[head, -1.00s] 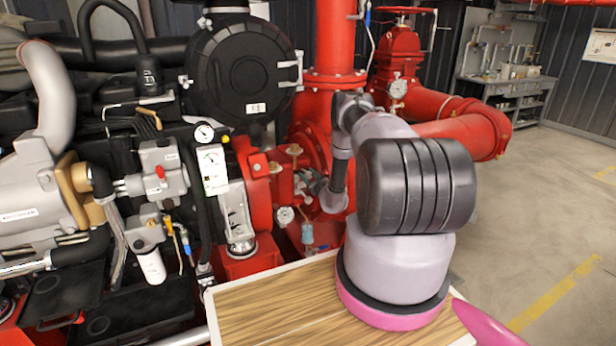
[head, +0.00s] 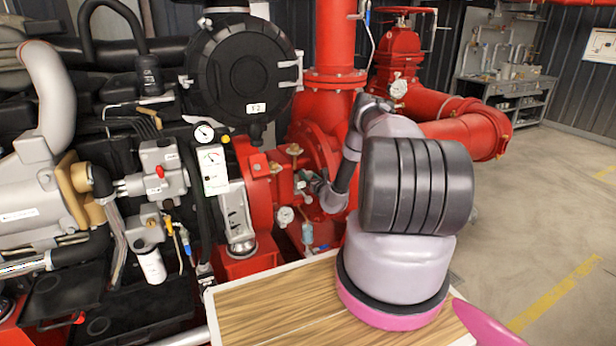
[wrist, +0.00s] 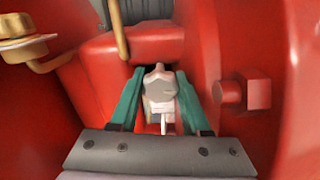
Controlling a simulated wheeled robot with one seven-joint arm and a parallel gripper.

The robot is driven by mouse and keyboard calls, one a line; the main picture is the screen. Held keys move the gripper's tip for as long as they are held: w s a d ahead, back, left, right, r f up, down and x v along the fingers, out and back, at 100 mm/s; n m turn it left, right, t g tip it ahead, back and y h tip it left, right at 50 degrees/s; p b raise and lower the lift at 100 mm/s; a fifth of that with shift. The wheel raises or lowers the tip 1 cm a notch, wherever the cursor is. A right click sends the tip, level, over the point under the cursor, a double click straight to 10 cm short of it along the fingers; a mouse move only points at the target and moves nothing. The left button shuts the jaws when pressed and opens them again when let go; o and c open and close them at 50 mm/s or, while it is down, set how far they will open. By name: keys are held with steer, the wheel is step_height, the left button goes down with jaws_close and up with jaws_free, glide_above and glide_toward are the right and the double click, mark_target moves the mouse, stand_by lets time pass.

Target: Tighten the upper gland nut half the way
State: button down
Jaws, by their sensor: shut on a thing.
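In the wrist view, a pale, faceted nut (wrist: 160,90) sits between the two green fingers of my gripper (wrist: 160,100). It appears to be the upper gland nut; no second gland nut can be made out. The fingers are shut on it from left and right, and a thin pale rod shows below it. In the head view, my gripper (head: 303,187) reaches left into the recess at the red pump (head: 318,148). The nut is too small to make out there, and its turn angle cannot be read.
In the wrist view, red casing walls stand close on both sides. In the head view, a small gauge (head: 285,215) sits just below my gripper.

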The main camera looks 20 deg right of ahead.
steer(key=shift+m, duration=1)
steer(key=shift+c, duration=1.8)
jaws_free()
steer(key=shift+a, duration=0.15)
